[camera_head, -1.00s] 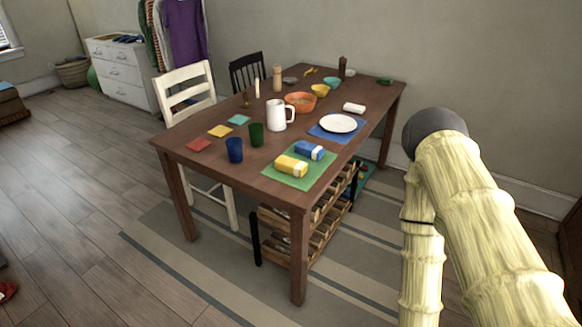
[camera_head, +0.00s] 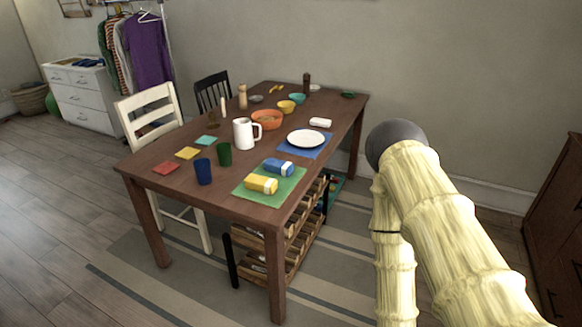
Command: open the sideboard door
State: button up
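A dark reddish-brown wooden cabinet (camera_head: 560,225), which looks like the sideboard, stands at the right edge of the view and is cut off by the frame. Its front shows panels and small dark handles low down, and what I see of it looks shut. My arm, in a pale yellow ribbed cover with a dark grey rounded joint, rises at the right between the table and this cabinet. My gripper is not in view.
A brown dining table (camera_head: 150,165) with dishes and cups fills the middle. A white chair (camera_head: 150,110) and a black chair (camera_head: 212,90) stand at it. A wooden rack (camera_head: 300,240) is under it. A white drawer unit (camera_head: 82,98) stands far left. Floor at left is clear.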

aim_at(554, 215)
jog(key=z, duration=0.85)
jog(key=i, duration=4.3)
jog(key=z, duration=1.4)
